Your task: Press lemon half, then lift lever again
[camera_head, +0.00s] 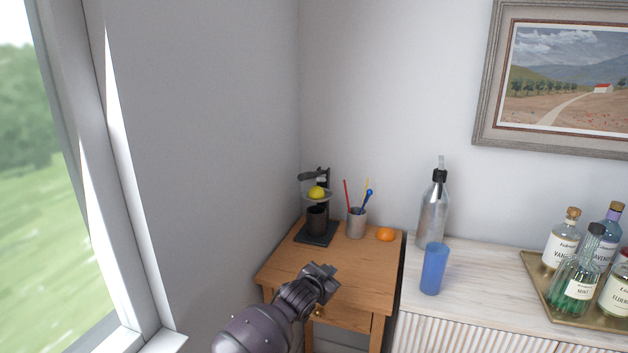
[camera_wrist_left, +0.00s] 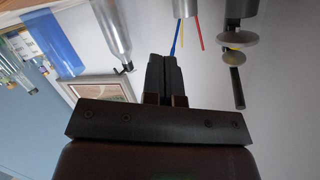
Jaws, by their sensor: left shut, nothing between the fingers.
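A dark citrus press (camera_head: 318,235) stands on the small wooden table (camera_head: 345,262) in the corner. A yellow lemon half (camera_head: 317,192) sits in its cup, with the dark upper arm (camera_head: 312,175) just above it. A dark beaker (camera_head: 317,219) stands below the cup. My left gripper (camera_head: 332,271) is over the table's front part, in front of the press and apart from it. In the left wrist view, where the scene appears upside down, the left gripper's fingers (camera_wrist_left: 166,75) are together and empty. The press (camera_wrist_left: 236,40) is to their right. My right gripper is not in view.
A holder (camera_head: 356,224) with coloured sticks and an orange fruit (camera_head: 385,234) stand right of the press. On the white cabinet are a siphon bottle (camera_head: 433,215), a blue cup (camera_head: 433,270) and a tray (camera_head: 545,285) of bottles. The wall and window close off the left.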

